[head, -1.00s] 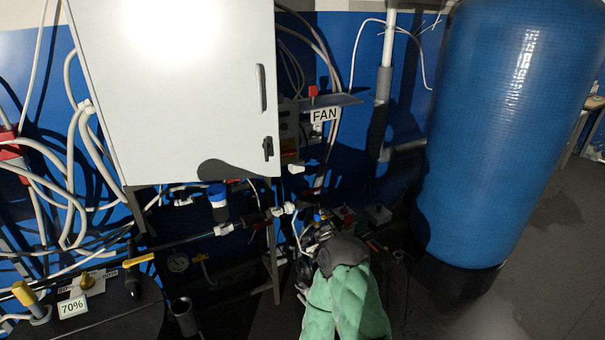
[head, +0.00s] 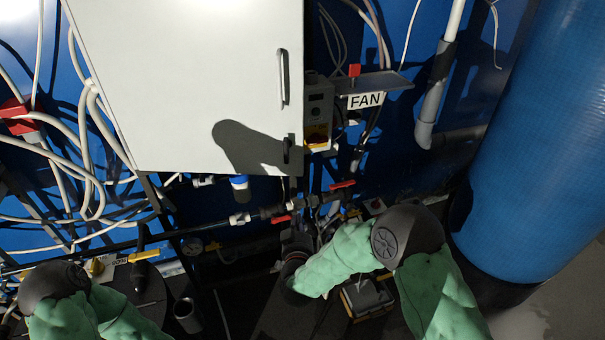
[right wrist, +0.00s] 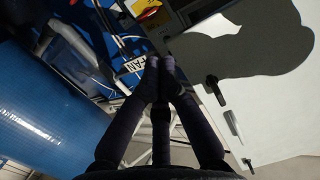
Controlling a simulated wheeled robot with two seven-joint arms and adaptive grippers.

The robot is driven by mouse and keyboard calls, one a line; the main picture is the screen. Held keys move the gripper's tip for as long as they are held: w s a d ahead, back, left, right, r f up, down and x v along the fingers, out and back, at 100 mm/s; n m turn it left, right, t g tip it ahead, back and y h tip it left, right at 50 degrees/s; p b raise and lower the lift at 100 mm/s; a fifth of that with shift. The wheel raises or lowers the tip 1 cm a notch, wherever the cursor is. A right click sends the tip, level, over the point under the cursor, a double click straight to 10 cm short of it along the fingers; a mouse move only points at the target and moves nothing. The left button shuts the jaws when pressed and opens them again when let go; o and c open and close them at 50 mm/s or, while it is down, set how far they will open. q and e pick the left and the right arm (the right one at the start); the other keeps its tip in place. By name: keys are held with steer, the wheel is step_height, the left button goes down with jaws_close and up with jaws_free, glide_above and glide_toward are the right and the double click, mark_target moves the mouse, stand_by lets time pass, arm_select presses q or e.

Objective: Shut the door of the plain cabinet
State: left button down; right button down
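The plain white cabinet (head: 180,85) hangs on the blue wall at the upper left of the head view. Its door bears a long handle (head: 283,78) and a small dark latch (head: 287,149) near the right edge. I cannot tell whether the door is flush or slightly ajar. My right gripper (head: 296,240) is below the door's lower right corner, dark against the pipes. In the right wrist view its fingertips (right wrist: 160,65) are together, with nothing visible between them. The door (right wrist: 280,110) lies to their right there, apparently apart. My left gripper is out of view; only its arm shows.
A control box (head: 318,112) and a shelf with a FAN label (head: 365,101) are right of the cabinet. Pipes with red-handled valves (head: 342,185) run below it. A large blue tank (head: 530,150) stands at the right. White cables (head: 92,150) hang at the left.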

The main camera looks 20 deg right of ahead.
step_height(320, 180, up, 5)
steer(key=t+h, duration=0.1)
steer(key=h, duration=0.1)
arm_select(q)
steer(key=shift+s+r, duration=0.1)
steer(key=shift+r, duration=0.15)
arm_select(e)
steer(key=x, duration=1.4)
steer(key=shift+f+m, duration=0.3)
steer(key=shift+m, duration=0.1)
steer(key=shift+d, duration=0.15)
